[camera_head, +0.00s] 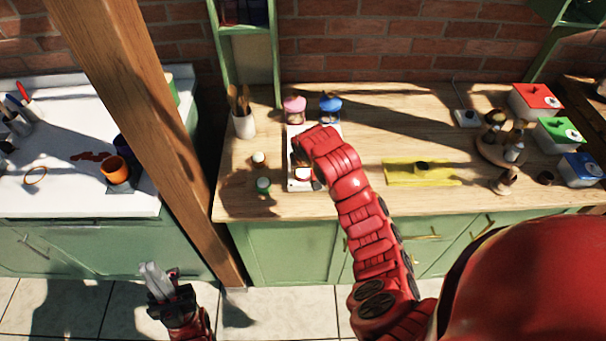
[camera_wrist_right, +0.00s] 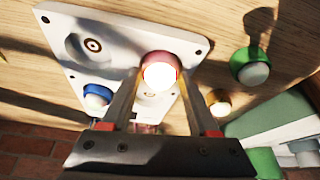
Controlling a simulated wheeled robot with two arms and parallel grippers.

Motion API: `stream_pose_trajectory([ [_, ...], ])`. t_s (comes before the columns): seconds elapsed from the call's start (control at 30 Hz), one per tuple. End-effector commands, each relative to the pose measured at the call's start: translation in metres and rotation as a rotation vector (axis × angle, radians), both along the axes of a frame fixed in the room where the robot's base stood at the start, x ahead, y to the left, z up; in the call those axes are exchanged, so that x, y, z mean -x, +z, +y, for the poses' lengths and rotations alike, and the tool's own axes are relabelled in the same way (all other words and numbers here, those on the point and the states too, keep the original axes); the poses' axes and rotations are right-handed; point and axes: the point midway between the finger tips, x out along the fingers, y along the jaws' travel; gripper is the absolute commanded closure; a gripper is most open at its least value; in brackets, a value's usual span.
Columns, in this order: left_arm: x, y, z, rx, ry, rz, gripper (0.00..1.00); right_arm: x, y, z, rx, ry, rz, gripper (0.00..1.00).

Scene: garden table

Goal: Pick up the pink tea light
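The pink tea light (camera_wrist_right: 159,71), a small pink cup with a pale, bright top, is between the fingertips of my right gripper (camera_wrist_right: 159,73) in the right wrist view. The fingers lie close along both its sides; whether they press on it is unclear. It is over the white board (camera_wrist_right: 118,40) with round holes; contact with the board cannot be told. In the head view the board (camera_head: 293,132) is partly hidden by my right arm. My left gripper (camera_head: 158,281) is away from the counter, low at the left, with its fingers close together and nothing visible in them.
A blue tea light (camera_wrist_right: 97,98) sits on the board. Pink-lidded (camera_head: 294,108) and blue-lidded (camera_head: 330,106) jars stand behind the board. A wooden post (camera_head: 150,110) rises at left.

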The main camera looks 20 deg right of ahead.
Motion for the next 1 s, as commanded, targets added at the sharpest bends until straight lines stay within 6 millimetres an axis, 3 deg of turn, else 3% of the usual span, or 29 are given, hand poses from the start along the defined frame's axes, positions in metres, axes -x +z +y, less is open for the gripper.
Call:
stream_pose_trajectory([
  [0.03,0.0,0.0,0.0,0.0,0.0,0.0,1.0,0.0,0.0,0.0,0.0,0.0,0.0,0.51],
  [0.3,0.0,0.0,0.0,0.0,0.0,0.0,1.0,0.0,0.0,0.0,0.0,0.0,0.0,0.96],
  [0.67,0.0,-0.005,0.0,0.0,0.0,0.0,1.0,-0.001,0.004,0.0,-0.001,-0.001,-0.001,0.96],
  [0.9,0.0,-0.025,0.0,0.0,0.0,0.0,1.0,-0.002,0.033,-0.001,-0.001,-0.001,-0.009,0.96],
  [1.0,0.0,-0.019,0.0,0.0,0.0,0.0,1.0,0.014,0.037,0.003,0.002,0.001,-0.002,0.96],
])
